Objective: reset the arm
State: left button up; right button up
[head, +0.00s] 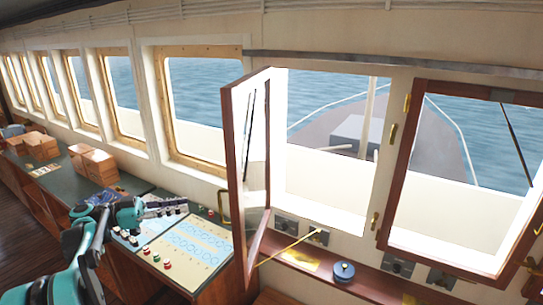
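My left arm, teal and dark grey, reaches in from the lower left of the head view. Its gripper (172,208) is over the left part of the control console (190,247), above or near its panel of buttons. The fingers are small and blend with the console parts behind them, so I cannot tell how far apart they are. I see no object clearly held. My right arm and gripper are not in view.
A wood-framed window (248,180) stands swung open just right of the console; another open one (397,180) is at right. A dark blue round object (344,271) sits on the sill. Brown boxes (93,165) stand on the long green counter at left.

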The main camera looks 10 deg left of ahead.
pick_arm(q)
jog(key=s+d+f+n+g+y+b, duration=0.1)
jog(key=s+d+f+n+y+b, duration=0.1)
jog(key=d+f+b, duration=0.35)
jog(key=s+d+f+n+g+y+b, duration=0.1)
jog(key=s+d+f+n+y+b, duration=0.15)
jog(key=d+f, duration=0.45)
jog(key=s+d+f+n+g+y+b, duration=0.1)
jog(key=s+d+f+n+y+b, duration=0.15)
jog(key=d+f, duration=0.4)
jog(key=s+d+f+n+y+b, duration=0.1)
jog(key=s+f+n+y+b, duration=0.1)
jog(key=s+f+y+b, duration=0.2)
jog(key=s+d+f+n+t+y+b, duration=0.1)
jog(key=s+d+f+n+y+b, duration=0.1)
jog(key=s+f+b, duration=0.5)
jog(key=s+f+n+y, duration=0.1)
jog(key=s+f, duration=0.3)
jog(key=f, duration=0.6)
jog(key=shift+f+y, duration=0.25)
jog(key=shift+y, duration=0.65)
